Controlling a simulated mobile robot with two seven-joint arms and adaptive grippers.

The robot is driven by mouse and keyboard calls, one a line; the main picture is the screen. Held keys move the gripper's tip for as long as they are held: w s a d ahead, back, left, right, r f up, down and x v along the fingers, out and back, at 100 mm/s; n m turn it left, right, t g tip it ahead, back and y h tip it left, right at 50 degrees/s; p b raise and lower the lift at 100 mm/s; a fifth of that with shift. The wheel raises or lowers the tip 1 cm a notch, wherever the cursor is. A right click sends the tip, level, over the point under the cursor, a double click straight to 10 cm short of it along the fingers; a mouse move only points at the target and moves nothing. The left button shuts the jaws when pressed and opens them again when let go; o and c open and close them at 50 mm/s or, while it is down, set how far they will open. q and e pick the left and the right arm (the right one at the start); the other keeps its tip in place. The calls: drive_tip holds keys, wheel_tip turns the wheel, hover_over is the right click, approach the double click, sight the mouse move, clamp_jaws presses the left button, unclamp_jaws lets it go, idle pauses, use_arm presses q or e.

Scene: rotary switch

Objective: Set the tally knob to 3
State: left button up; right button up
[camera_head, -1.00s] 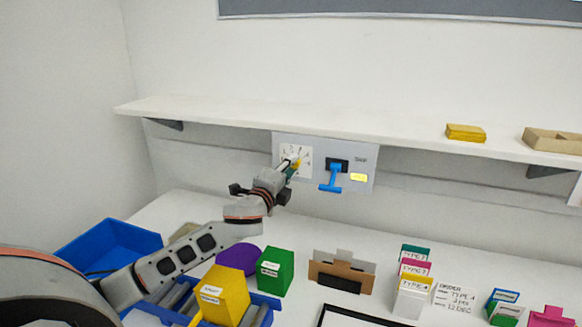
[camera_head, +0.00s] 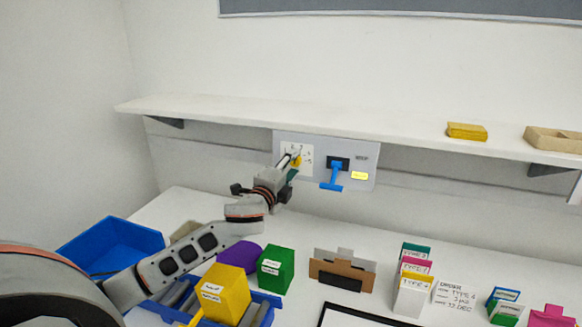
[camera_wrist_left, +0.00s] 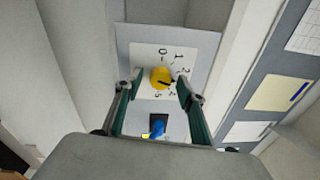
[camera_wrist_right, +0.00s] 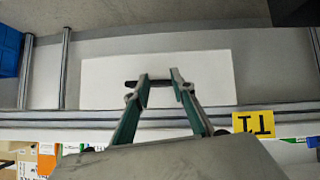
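The yellow tally knob (camera_wrist_left: 160,78) sits on a white dial plate (camera_wrist_left: 146,56) with numbers around it, on a grey wall panel. A dark mark on the knob points to the lower right in the left wrist view; I cannot tell exactly which number it meets. The knob (camera_head: 297,160) is partly hidden by my left gripper (camera_head: 290,166) in the head view. My left gripper (camera_wrist_left: 158,76) is open, its fingertips on either side of the knob, with visible gaps. My right gripper (camera_wrist_right: 160,73) is open, over a white surface with a dark bar.
A white shelf (camera_head: 240,110) runs just above. Below on the table are a blue bin (camera_head: 110,246), coloured boxes (camera_head: 276,270) and a card holder (camera_head: 343,270).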

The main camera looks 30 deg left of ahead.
use_arm(q)
drive_tip(key=s+d, duration=0.2)
drive_tip(key=s, duration=1)
drive_tip(key=shift+f, duration=0.25)
